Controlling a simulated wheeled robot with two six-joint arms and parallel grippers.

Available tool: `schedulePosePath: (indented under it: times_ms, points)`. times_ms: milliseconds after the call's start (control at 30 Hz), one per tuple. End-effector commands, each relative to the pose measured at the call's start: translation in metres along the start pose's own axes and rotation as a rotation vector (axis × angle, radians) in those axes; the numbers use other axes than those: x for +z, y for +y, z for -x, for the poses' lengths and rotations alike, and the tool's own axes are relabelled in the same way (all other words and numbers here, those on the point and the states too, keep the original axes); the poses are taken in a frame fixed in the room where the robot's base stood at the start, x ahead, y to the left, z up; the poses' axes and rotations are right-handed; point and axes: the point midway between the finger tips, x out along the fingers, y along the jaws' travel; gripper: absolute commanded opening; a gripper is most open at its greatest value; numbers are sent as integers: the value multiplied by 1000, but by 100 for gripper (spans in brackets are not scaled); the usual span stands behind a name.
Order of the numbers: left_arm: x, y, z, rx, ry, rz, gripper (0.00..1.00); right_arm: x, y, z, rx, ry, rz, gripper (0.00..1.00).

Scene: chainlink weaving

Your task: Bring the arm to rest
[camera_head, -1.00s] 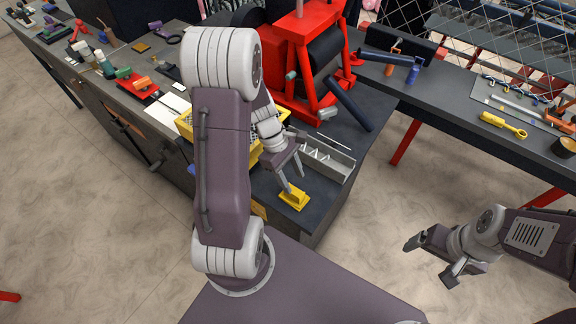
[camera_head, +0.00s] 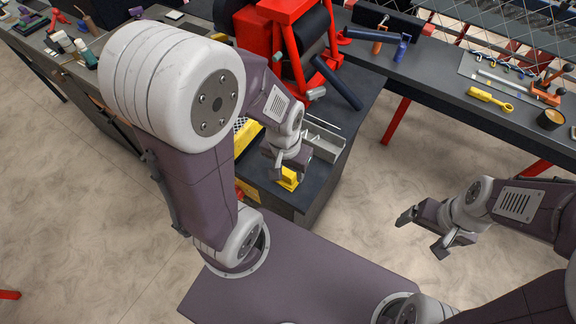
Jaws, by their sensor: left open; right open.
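My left arm comes in from the left, and its large elbow fills the left middle of the head view. My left gripper (camera_head: 287,176) is open above the near corner of the dark workbench (camera_head: 318,192). A small yellow block (camera_head: 289,179) sits on that corner, just behind or below the fingers; whether they touch it I cannot tell. My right gripper (camera_head: 421,233) is open and empty over the bare floor at the right, away from the benches.
A red machine (camera_head: 280,35) with a black roller stands behind my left gripper. A grey divided tray (camera_head: 323,142) and a yellow mesh bin (camera_head: 247,138) are close to it. A yellow tool (camera_head: 490,99) lies on the right bench. The floor between the benches is clear.

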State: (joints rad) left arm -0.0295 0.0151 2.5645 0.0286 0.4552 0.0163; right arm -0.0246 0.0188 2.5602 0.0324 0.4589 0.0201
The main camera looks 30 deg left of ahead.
Motion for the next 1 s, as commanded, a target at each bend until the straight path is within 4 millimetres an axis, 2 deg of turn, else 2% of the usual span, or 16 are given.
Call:
schedulePosePath:
  times_ms: [167,367,500,1000]
  points:
    - [0,0,-1,0,-1,5,48,0,0,0,0,0,0,87]
    - [4,-1,-40,1,-2,9,48,4,1,-40,0,0,0,87]
    - [3,-1,-32,1,-2,10,48,3,1,-32,0,0,0,87]
    - [3,-1,-32,1,-2,10,48,3,1,-32,0,0,0,87]
